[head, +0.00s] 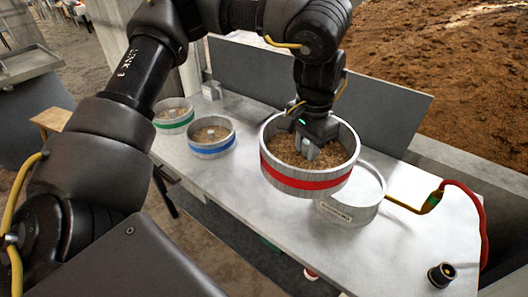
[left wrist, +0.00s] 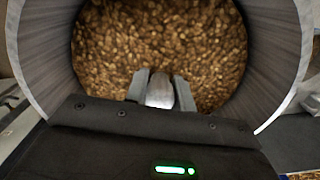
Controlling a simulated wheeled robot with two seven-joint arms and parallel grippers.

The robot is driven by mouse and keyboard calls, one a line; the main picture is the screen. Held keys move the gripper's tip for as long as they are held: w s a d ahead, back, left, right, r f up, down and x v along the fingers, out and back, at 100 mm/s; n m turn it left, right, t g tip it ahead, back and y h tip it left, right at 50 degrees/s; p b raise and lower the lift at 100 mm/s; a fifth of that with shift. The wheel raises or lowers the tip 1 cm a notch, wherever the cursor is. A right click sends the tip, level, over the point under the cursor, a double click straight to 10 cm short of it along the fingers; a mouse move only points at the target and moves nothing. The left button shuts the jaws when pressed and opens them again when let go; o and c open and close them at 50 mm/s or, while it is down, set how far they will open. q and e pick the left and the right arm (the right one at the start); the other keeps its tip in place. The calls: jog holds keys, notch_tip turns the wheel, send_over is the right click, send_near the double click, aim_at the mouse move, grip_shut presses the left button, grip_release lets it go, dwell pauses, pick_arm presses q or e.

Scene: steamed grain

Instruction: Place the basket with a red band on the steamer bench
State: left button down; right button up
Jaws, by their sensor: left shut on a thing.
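The basket with a red band (head: 307,183) is a round metal-grey tub filled with brown grain. My left gripper (head: 308,151) reaches down inside it from above and is shut on a pale knob at its middle. The left wrist view shows the knob (left wrist: 160,92) between both fingers, with grain (left wrist: 160,45) around it. The basket looks level. It hides part of a round pale ring (head: 366,194) with a label on the grey bench (head: 235,193); the gap between basket and ring cannot be told. My right gripper is not in view.
A blue-banded basket (head: 211,147) and a green-banded basket (head: 174,124) stand on the bench at left. A grey panel (head: 365,103) rises behind. A red-and-yellow hose (head: 455,187) and a black fitting (head: 441,275) lie at right. The bench front is mostly clear.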

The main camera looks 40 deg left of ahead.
pick_arm(q)
jog(key=shift+a+f+m, duration=0.15)
jog(key=shift+f+m, duration=0.1)
jog(key=shift+m, duration=0.25)
jog(key=s+a+f+m+b, duration=0.1)
jog(key=a+f+m+b, duration=0.3)
jog(key=m, duration=1.1)
jog(key=s+a+f+m+b, duration=0.1)
jog(key=a+f+m+b, duration=0.3)
jog(key=a+f+m, duration=0.6)
jog(key=f+m, duration=0.1)
jog(key=m, duration=0.5)
jog(key=shift+s+f, duration=0.25)
jog(key=shift+s, duration=0.1)
jog(key=shift+w+a, duration=0.1)
jog(key=shift+a, duration=0.05)
jog(key=w+a+f, duration=0.1)
jog(key=w+f, duration=0.2)
jog(key=w, duration=0.1)
jog(key=w+a+f, duration=0.2)
jog(key=w+f, duration=0.1)
jog(key=w+a+f, duration=0.2)
jog(key=w, duration=0.2)
jog(key=shift+w+a+f, duration=0.2)
jog(key=shift+w+f, duration=0.1)
jog(key=shift+f, duration=0.1)
jog(key=shift+w+a+f, duration=0.1)
jog(key=shift+w+f, duration=0.15)
jog(key=shift+f, duration=0.05)
